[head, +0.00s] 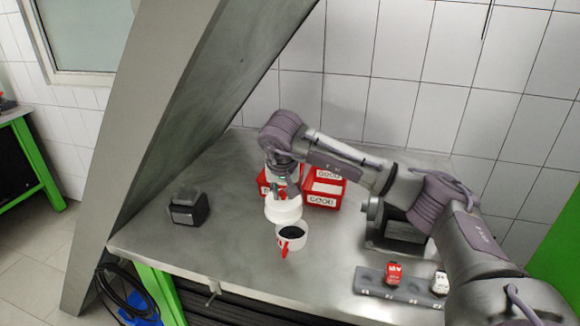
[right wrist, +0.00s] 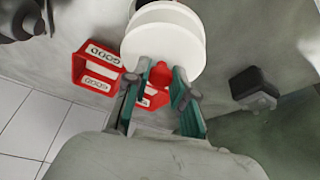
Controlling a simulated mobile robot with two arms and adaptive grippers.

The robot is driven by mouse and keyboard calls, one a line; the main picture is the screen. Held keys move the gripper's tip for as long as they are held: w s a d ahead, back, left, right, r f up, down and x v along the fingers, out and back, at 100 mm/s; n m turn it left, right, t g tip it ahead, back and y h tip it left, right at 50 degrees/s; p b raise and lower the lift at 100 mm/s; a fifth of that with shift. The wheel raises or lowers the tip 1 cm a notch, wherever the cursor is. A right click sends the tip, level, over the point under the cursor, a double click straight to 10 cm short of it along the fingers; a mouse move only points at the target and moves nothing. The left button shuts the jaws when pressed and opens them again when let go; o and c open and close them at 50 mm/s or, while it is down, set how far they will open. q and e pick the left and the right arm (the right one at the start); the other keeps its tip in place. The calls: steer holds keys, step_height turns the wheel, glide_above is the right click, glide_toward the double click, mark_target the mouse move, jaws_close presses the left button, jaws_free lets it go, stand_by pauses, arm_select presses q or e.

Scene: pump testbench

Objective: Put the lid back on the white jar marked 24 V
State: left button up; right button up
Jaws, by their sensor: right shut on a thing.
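My right gripper (head: 287,186) is shut on a round white lid (head: 283,208) and holds it from above. The lid is above and slightly left of the open white jar (head: 296,238) in the head view, with the jar's dark inside showing. A red mark is on the jar's front; its writing is too small to read. In the right wrist view the fingers (right wrist: 160,92) point at the white lid (right wrist: 172,38), which fills the top centre. My left gripper is not in view.
Red bins labelled GOOD (head: 322,190) stand behind the jar. A dark block (head: 188,208) sits at the left of the metal table. At the right are a grey machine (head: 400,232) and a rack (head: 372,284) with a red piece (head: 393,273) and a white piece (head: 440,283). The table's left middle is clear.

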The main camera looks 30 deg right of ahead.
mark_target(292, 204)
steer(key=d, duration=0.2)
steer(key=shift+w+d+f, duration=0.15)
steer(key=shift+d+f, duration=0.15)
steer(key=shift+d, duration=0.1)
steer(key=shift+f, duration=0.55)
steer(key=shift+f+b, duration=0.35)
steer(key=shift+b, duration=0.2)
step_height(292, 204, down, 3)
steer(key=shift+f+b, duration=0.1)
steer(key=shift+b, duration=1)
steer(key=shift+f+b, duration=0.35)
steer(key=shift+f, duration=0.2)
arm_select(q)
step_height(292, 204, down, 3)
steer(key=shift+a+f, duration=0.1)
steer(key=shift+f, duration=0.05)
arm_select(e)
steer(key=shift+f, duration=0.15)
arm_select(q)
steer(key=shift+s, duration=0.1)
arm_select(e)
steer(key=shift+f, duration=0.15)
